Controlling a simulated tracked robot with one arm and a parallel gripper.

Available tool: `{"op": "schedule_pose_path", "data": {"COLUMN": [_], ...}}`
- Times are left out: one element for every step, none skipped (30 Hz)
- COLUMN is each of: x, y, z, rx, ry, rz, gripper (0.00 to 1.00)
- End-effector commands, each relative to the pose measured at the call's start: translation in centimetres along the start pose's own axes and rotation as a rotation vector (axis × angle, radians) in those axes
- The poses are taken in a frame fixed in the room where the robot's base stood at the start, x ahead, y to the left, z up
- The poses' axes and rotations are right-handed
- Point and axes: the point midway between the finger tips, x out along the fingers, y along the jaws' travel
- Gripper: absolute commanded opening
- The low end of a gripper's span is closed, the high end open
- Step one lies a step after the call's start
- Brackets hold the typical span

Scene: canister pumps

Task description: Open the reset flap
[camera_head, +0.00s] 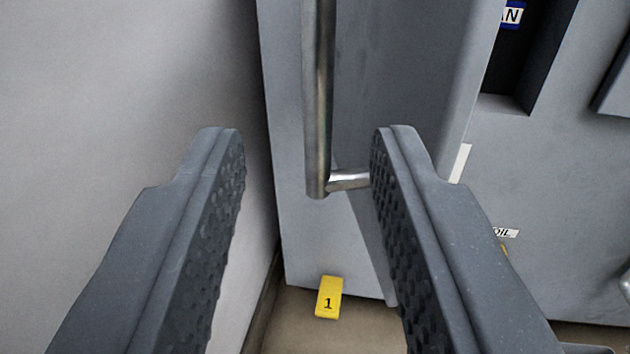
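My gripper (308,140) is open, with one finger on the left and one on the right and nothing gripped. A vertical metal bar handle (318,95) shows between the fingertips, nearer the right one. Its lower end bends right to a short mount that passes behind the right finger. The handle is on a grey panel (400,60) of a cabinet. No label reading "reset" shows, so I cannot tell whether this panel is the reset flap. The right finger hides part of the panel's lower portion.
A plain pale wall (120,80) stands close on the left. A yellow tag marked 1 (328,298) is low by the floor (300,335). A dark recess (515,75) with a partly cut-off blue label is at upper right.

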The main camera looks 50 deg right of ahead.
Motion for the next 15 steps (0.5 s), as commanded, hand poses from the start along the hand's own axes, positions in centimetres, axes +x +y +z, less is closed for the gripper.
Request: {"op": "schedule_pose_path", "data": {"x": [-1.3, -1.9, -2.7, -3.3, -3.9, -4.7, -5.2, -5.8, -6.3, -6.8, -7.1, -7.5, -7.8, -8.1, -8.3], "y": [-0.1, -0.1, 0.0, 0.0, 0.1, 0.1, 0.0, 0.0, 0.1, 0.1, 0.1, 0.2, 0.2, 0.2, 0.2], "z": [-0.2, -0.2, -0.2, -0.2, -0.2, -0.1, -0.1, -0.1, 0.0, 0.0, 0.0, 0.1, 0.1, 0.1, 0.1], "rx": [-0.001, -0.001, -0.001, -0.002, -0.002, -0.002, -0.002, -0.002, -0.003, -0.003, -0.003, -0.003, -0.003, -0.003, -0.003], "ry": [0.000, 0.000, 0.001, 0.002, 0.002, 0.001, 0.000, 0.000, 0.000, 0.000, 0.001, 0.001, 0.002, 0.002, 0.002], "rz": [-0.004, -0.004, -0.002, -0.001, 0.000, 0.000, -0.001, -0.002, -0.001, 0.000, 0.001, 0.002, 0.003, 0.003, 0.003], "gripper": [0.33, 0.33, 0.33, 0.33, 0.33, 0.33, 0.33, 0.33, 0.33, 0.33, 0.33, 0.33, 0.33, 0.33, 0.33]}}
